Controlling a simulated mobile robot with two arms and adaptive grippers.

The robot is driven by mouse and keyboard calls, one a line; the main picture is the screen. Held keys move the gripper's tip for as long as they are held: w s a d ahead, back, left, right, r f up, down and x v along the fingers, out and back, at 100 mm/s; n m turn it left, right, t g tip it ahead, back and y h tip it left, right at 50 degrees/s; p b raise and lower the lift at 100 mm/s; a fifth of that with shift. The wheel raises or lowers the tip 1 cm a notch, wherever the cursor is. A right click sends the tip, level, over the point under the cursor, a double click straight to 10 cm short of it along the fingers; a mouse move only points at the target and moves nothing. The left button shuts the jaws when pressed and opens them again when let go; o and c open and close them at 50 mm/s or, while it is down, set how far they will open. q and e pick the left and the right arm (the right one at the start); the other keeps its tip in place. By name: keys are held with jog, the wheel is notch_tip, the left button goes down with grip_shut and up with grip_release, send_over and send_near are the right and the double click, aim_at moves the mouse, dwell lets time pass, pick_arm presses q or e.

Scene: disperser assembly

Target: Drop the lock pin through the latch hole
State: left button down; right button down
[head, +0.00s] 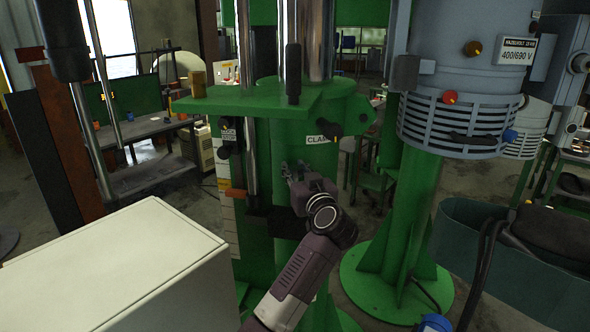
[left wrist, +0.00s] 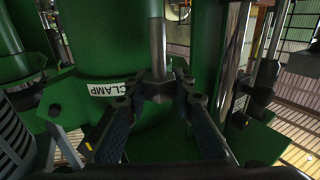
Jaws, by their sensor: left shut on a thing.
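The lock pin (left wrist: 157,48) is a plain grey metal rod with a wider dark block at its base, seen in the left wrist view. My left gripper (left wrist: 158,88) is shut on that block, one finger on each side. In the head view my left gripper (head: 296,176) is in front of the green column (head: 318,165), below the column's clamp label (head: 317,139). The label also shows in the left wrist view (left wrist: 107,89). I cannot make out the latch hole in either view. My right gripper is not in view.
A green plate (head: 245,101) juts out above my gripper, with bright steel rods and a dark handle (head: 293,75) by it. A grey motor housing (head: 460,75) on a green stand is to the right. A pale cabinet (head: 115,268) fills the lower left.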

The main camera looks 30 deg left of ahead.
pick_arm(q)
jog(key=shift+w+a+r+p, duration=0.1)
jog(key=shift+a+r+p, duration=0.1)
jog(key=shift+p, duration=0.55)
jog(key=shift+f, duration=0.55)
jog(key=shift+d+f+b, duration=0.15)
jog(key=shift+f+b, duration=0.15)
jog(key=shift+f, duration=0.45)
jog(key=shift+f+b, duration=0.4)
jog(key=shift+f, duration=1.35)
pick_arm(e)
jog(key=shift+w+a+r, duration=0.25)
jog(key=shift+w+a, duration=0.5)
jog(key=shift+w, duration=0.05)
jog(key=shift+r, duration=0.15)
pick_arm(q)
jog(key=shift+p, duration=0.65)
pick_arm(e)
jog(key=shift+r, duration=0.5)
